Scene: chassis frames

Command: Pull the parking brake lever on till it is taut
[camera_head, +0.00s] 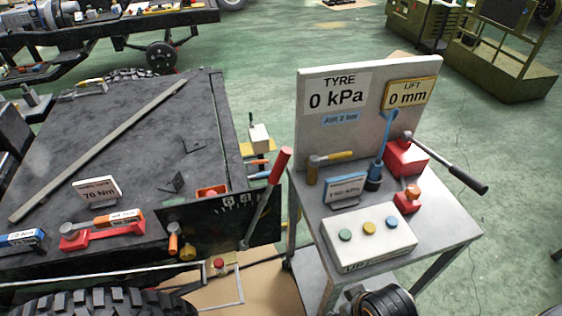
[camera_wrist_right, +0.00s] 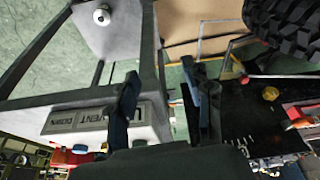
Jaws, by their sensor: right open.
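The parking brake lever (camera_head: 267,192) has a red grip and a thin grey shaft. In the head view it stands tilted, top to the right, in front of the black panel (camera_head: 215,222) at the chassis's right end. My right gripper (camera_wrist_right: 160,85) shows in the right wrist view with two blue-tipped fingers apart and nothing visibly held. It is over the gap between the small grey table and the black panel (camera_wrist_right: 255,115). My left gripper is not in view.
The grey table (camera_head: 455,229) at right carries a white button box (camera_head: 368,240), a red unit with a black-handled lever (camera_head: 450,165) and an upright gauge board (camera_head: 318,130). A tyre (camera_head: 100,303) is at the lower left.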

